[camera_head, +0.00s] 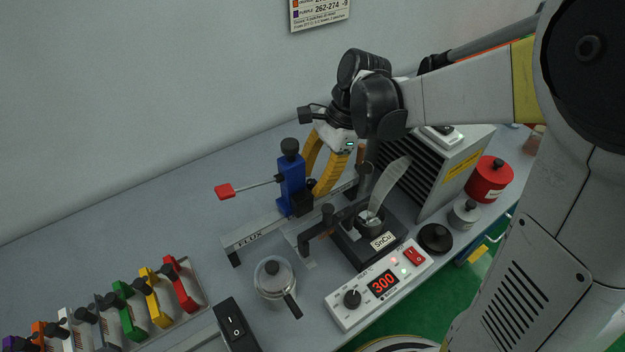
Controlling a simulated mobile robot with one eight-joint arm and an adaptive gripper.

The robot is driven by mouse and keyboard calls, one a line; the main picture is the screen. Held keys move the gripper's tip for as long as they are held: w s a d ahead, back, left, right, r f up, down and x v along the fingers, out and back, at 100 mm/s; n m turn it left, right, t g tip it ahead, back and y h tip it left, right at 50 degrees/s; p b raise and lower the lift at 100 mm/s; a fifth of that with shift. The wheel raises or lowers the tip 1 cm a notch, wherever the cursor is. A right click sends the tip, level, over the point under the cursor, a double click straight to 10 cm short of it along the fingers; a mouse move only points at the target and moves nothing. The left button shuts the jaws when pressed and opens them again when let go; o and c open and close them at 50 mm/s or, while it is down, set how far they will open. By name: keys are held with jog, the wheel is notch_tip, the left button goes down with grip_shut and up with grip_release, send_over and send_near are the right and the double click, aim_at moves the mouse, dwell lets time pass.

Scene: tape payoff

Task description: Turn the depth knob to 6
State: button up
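A blue block (291,184) stands on the rail marked FLUX, with a black knob (290,148) on top and a red-tipped lever on its left. A small dark round part (311,184) shows at its right side, possibly a knob. No depth label or scale is readable on these. My gripper (312,187) points down beside the blue block, its two yellow fingers spread around the dark part. Whether they touch or grip it cannot be told. Another black knob (352,298) is on the white control box (342,316) with the red 300 display.
A black pot stand (352,252) marked SnCu with a bent clear strip is right of the rail. A lidded pan (270,285), a switch box (235,322) and coloured clips (158,312) are in front. A ribbed grey unit (440,165) and red canister (488,180) stand right.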

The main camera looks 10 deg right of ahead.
grip_shut()
jog(key=n+g, duration=0.1)
jog(key=n, duration=0.2)
jog(key=shift+w+p, duration=0.1)
jog(key=shift+p, duration=0.25)
grip_release()
